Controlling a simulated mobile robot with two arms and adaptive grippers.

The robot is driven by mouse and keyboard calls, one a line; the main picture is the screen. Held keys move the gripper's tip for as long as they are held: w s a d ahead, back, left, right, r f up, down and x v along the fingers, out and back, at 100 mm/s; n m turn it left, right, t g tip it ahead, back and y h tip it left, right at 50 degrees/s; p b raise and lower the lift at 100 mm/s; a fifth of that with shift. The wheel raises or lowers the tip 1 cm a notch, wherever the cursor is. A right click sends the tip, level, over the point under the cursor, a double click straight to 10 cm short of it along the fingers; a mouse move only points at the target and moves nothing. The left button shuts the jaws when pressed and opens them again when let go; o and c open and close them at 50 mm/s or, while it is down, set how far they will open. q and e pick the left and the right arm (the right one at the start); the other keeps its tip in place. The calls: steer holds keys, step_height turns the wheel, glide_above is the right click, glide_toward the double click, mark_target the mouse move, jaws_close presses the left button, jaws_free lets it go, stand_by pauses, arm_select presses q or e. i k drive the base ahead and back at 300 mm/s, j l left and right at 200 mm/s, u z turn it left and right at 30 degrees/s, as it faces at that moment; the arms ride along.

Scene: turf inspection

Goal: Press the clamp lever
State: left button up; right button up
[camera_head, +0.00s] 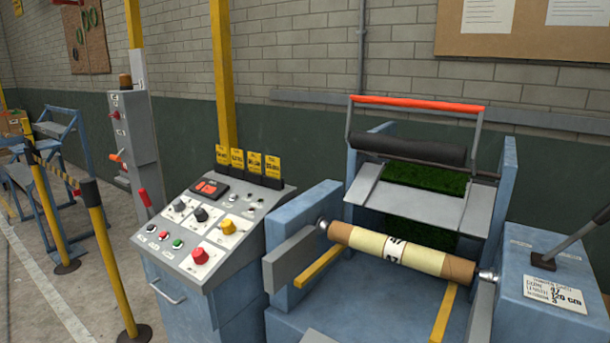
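A grey lever (578,236) rises from a black base on the blue box at the far right. It leans up and to the right, and its upper end is cut off by the picture edge. A red-handled bar (418,103) spans the top of the blue machine frame. No readable label tells which of these is the clamp lever. A cardboard roll (402,252) with a cream label sits between two metal end pieces in front of the frame. Neither of my grippers is in view.
A control console (212,230) with knobs and buttons stands left of the machine. Green turf (428,178) shows under a black roller (410,149). Yellow posts (110,260) and a grey column (136,140) with a red lever stand further left. Open floor shows at lower left.

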mark_target(602, 216)
steer(key=z, duration=1.45)
